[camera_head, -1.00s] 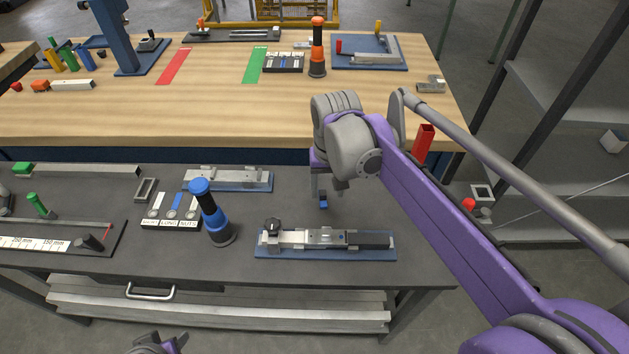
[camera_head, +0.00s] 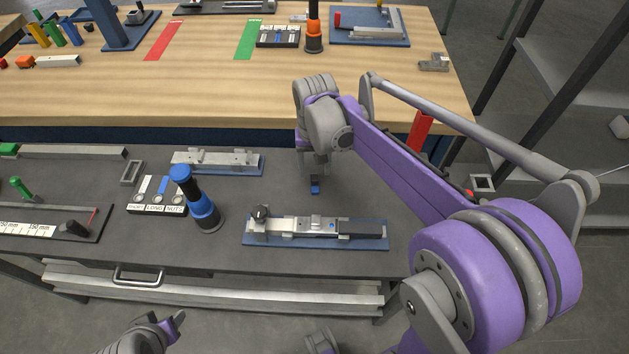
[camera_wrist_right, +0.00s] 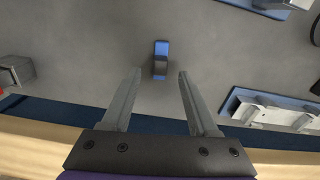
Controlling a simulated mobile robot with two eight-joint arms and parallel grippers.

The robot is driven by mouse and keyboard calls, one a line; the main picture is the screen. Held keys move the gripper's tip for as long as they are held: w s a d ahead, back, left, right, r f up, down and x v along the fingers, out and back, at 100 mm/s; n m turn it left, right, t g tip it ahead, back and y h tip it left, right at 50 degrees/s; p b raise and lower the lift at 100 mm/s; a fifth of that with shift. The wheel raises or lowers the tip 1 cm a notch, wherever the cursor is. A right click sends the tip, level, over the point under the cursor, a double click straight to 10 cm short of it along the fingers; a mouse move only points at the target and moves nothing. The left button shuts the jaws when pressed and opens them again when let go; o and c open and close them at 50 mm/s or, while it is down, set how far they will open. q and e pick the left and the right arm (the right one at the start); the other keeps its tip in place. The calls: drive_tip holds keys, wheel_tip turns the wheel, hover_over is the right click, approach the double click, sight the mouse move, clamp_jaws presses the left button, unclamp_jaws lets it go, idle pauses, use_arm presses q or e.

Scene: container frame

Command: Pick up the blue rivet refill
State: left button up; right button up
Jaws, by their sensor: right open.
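The blue rivet refill (camera_head: 314,187) is a small blue block with a darker part, on the dark bench behind the blue-based fixture. My right gripper (camera_head: 314,170) is just above and behind it in the head view, partly overlapping it. In the right wrist view the refill (camera_wrist_right: 161,60) lies beyond the fingertips, roughly centred on the gap between them. The right gripper (camera_wrist_right: 158,73) is open, with nothing between its fingers. My left gripper (camera_head: 175,322) shows only in part at the bottom of the head view, away from the bench top; its jaw opening is unclear.
The fixture with a blue base (camera_head: 315,242) stands in front of the refill. A blue-and-black tool (camera_head: 203,203) stands upright to the left, beside a labelled holder (camera_head: 158,209). Another blue-based fixture (camera_head: 218,162) lies behind it. The bench around the refill is clear.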

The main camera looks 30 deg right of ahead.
sight(315, 177)
wheel_tip(315, 177, down, 4)
drive_tip(key=shift+s+f, duration=0.1)
clamp_jaws()
idle(0.4)
